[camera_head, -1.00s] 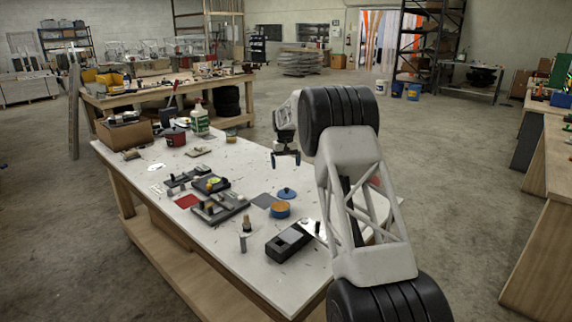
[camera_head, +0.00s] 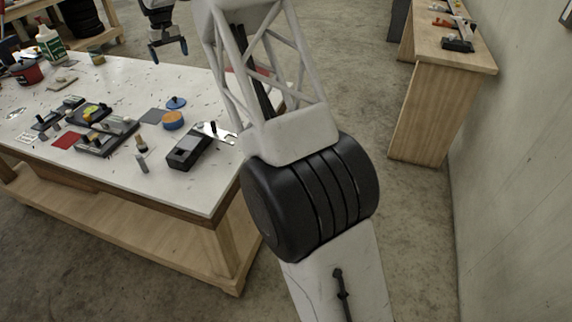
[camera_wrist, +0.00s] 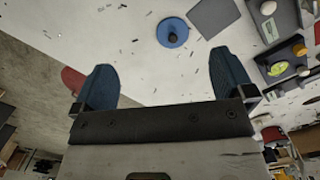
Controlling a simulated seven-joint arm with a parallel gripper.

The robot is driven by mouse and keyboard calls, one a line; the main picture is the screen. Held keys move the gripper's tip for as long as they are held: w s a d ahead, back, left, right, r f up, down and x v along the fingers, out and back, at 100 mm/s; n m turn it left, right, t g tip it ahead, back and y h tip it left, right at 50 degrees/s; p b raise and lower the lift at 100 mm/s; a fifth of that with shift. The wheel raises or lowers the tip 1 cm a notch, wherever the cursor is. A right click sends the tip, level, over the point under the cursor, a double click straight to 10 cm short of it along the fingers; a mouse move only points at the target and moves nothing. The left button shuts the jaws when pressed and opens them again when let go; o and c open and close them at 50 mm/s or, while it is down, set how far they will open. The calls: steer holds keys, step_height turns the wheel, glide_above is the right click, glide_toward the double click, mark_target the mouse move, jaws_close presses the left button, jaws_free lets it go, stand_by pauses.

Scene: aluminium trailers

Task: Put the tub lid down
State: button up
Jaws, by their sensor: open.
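The tub lid (camera_head: 176,102), a blue disc with a dark knob, lies flat with its knob up on the white table (camera_head: 200,85). It also shows in the wrist view (camera_wrist: 172,33), beyond my fingertips and apart from them. The tub (camera_head: 173,120), a small round orange one with blue, stands just in front of the lid in the head view. I cannot make out the tub in the wrist view. My gripper (camera_head: 169,48) is open and empty, above the table's far side. Its two blue fingers spread wide in the wrist view (camera_wrist: 165,78).
A dark grey square (camera_head: 153,116) lies left of the tub. A black box-shaped device (camera_head: 191,150) stands in front. Dark trays (camera_head: 107,138) and a red square (camera_head: 67,141) lie further left. Something red (camera_wrist: 72,80) sits by the table edge.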

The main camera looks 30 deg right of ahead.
steer(key=s+d+r+t, duration=0.15)
steer(key=s+r, duration=0.35)
steer(key=s, duration=0.6)
steer(key=s+d+r, duration=0.3)
steer(key=s+r, duration=0.1)
steer(key=s, duration=0.6)
steer(key=s+d+r, duration=0.2)
steer(key=s+r, duration=0.3)
steer(key=s, duration=0.6)
steer(key=s+d+f, duration=0.1)
steer(key=s+f, duration=0.2)
steer(key=s, duration=0.9)
steer(key=s+d+f+m+t, duration=0.1)
steer(key=s+f, duration=0.2)
steer(key=s, duration=1)
steer(key=s+d+f+m+t, duration=0.1)
steer(key=s+f, duration=0.2)
steer(key=s, duration=1)
steer(key=shift+d+f, duration=0.3)
